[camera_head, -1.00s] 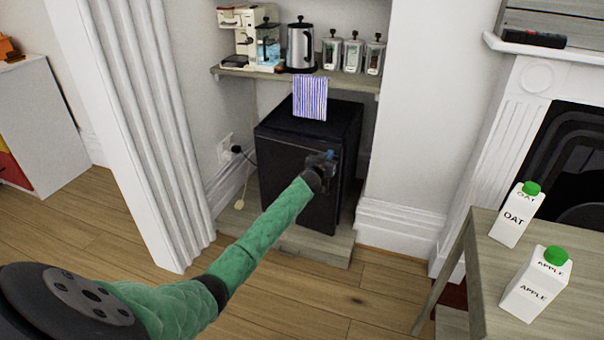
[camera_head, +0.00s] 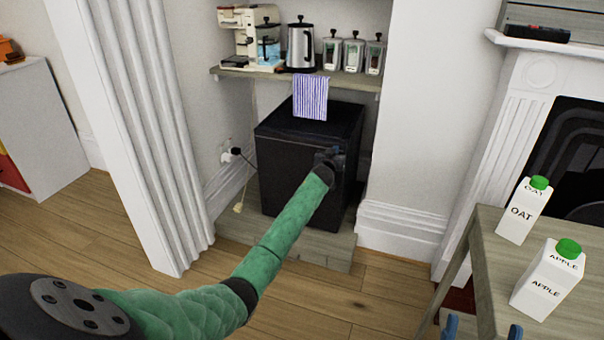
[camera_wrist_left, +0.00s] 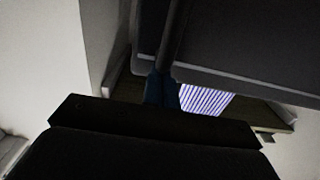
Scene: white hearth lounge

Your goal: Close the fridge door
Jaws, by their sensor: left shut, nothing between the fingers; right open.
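The small black fridge (camera_head: 285,175) stands in the alcove under a wooden shelf. Its door faces me; I see no clear gap along it in the head view, and my gripper hides part of its right side. My left gripper (camera_head: 330,157) is shut and empty at the upper right of the door front; whether it touches cannot be told. In the left wrist view its blue fingers (camera_wrist_left: 161,90) are together beside a dark bar and a dark panel (camera_wrist_left: 235,45). My right gripper (camera_head: 483,331) is open, with only its blue fingertips showing at the bottom edge.
A striped cloth (camera_head: 310,97) hangs from the shelf (camera_head: 225,73) above the fridge. The shelf holds a coffee maker, a kettle (camera_head: 301,45) and jars. A table (camera_head: 490,270) at right carries oat (camera_head: 523,212) and apple (camera_head: 546,285) cartons. Floor before the fridge is clear.

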